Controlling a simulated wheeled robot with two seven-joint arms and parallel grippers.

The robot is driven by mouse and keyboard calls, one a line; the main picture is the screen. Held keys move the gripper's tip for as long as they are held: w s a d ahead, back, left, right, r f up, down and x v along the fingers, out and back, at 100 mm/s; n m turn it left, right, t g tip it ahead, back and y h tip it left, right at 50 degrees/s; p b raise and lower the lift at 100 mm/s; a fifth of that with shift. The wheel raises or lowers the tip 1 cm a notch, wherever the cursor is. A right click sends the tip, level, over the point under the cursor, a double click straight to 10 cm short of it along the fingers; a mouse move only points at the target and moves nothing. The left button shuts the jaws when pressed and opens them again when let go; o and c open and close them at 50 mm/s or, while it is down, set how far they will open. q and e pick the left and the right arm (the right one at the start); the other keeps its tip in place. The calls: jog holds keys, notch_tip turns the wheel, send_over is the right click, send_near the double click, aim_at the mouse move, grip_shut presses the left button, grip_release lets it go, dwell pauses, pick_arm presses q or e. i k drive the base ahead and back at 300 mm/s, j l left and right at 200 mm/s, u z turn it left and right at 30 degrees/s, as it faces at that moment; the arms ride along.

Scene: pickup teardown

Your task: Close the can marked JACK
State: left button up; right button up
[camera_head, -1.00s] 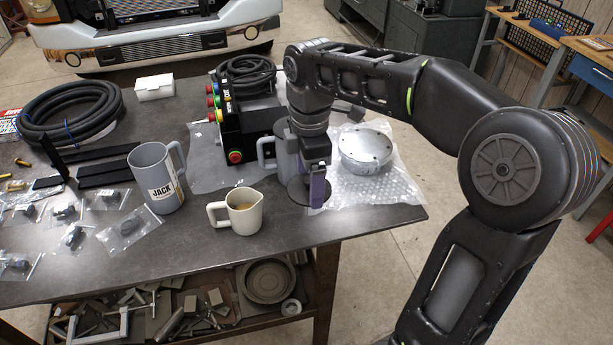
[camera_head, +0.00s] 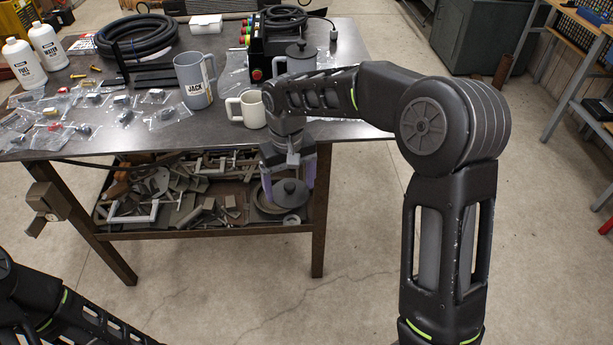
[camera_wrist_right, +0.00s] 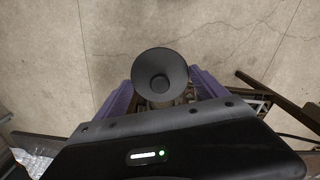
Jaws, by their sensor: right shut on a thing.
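The can marked JACK (camera_head: 194,82) is a grey mug-like can with a handle, upright on the table; no lid shows on its top. My right gripper (camera_head: 288,178) points down in front of the table's front edge. Its purple fingers are shut on a dark round lid with a knob (camera_head: 290,194). In the right wrist view a dark round piece (camera_wrist_right: 160,74) sits between the fingers. Another grey can (camera_head: 299,58) stands farther back with a dark knobbed lid on it. My left gripper is out of view; only part of that arm shows at the lower left.
A cream mug (camera_head: 247,109) stands right of the JACK can, near the front edge. Small bagged parts (camera_head: 88,100) lie to its left. A black control box (camera_head: 262,48), hose coil (camera_head: 137,36) and white bottles (camera_head: 24,62) stand behind. A cluttered shelf (camera_head: 180,190) is below.

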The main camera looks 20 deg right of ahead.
aim_at(190, 72)
jog(key=l+z, duration=0.25)
jog(key=i+l+z, duration=0.25)
jog(key=l, duration=0.15)
jog(key=l+z, duration=0.25)
jog(key=i+l+z, duration=0.25)
jog(key=i+l+u, duration=0.1)
jog(key=l+u, duration=0.2)
jog(key=i+l+u, duration=0.1)
jog(key=l+u, duration=0.55)
jog(key=i+l, duration=0.05)
